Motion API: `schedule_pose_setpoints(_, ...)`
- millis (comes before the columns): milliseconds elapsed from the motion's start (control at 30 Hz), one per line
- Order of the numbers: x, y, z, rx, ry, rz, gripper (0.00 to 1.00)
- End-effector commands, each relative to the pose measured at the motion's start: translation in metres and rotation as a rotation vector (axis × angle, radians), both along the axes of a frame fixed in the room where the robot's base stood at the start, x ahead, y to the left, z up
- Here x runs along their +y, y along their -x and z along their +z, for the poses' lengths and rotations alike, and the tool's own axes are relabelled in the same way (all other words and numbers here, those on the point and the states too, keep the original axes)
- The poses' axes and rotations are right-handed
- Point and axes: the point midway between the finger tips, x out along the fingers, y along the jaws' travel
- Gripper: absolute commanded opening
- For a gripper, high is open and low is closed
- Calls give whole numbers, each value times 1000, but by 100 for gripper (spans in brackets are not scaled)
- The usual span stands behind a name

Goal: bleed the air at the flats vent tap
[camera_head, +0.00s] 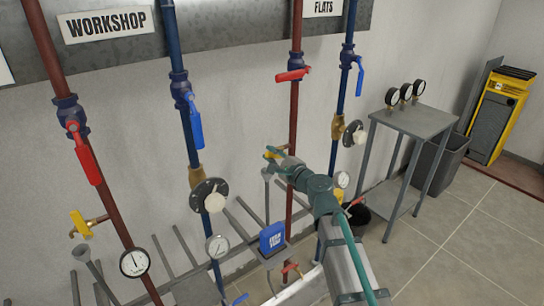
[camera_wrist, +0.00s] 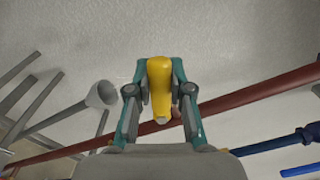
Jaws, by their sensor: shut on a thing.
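The flats vent tap has a yellow handle (camera_head: 275,152) on the red pipe (camera_head: 294,125) under the FLATS sign (camera_head: 324,7). In the wrist view the yellow handle (camera_wrist: 160,80) stands between my fingers. My gripper (camera_head: 281,160) reaches the tap from the lower right, and my fingers (camera_wrist: 160,72) are shut on the handle from both sides. A grey funnel (camera_wrist: 101,94) is to the left of the handle in the wrist view; it also shows below the tap in the head view (camera_head: 268,172). The tap's spout is mostly hidden.
A second yellow tap (camera_head: 80,223) is on the WORKSHOP red pipe at left. Blue pipes with blue levers and dials flank the red ones. A blue-labelled box (camera_head: 272,238) is below.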

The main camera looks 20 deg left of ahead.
Motion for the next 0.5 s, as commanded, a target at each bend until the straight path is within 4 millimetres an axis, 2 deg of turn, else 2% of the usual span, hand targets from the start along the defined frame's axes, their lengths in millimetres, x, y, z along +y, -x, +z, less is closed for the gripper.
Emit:
schedule_pose_setpoints(67,0,0,0,1,-1,1,0)
schedule_pose_setpoints(100,0,0,0,1,-1,1,23)
schedule_pose_setpoints(233,0,0,0,1,-1,1,45)
schedule_pose_setpoints(500,0,0,0,2,-1,0,47)
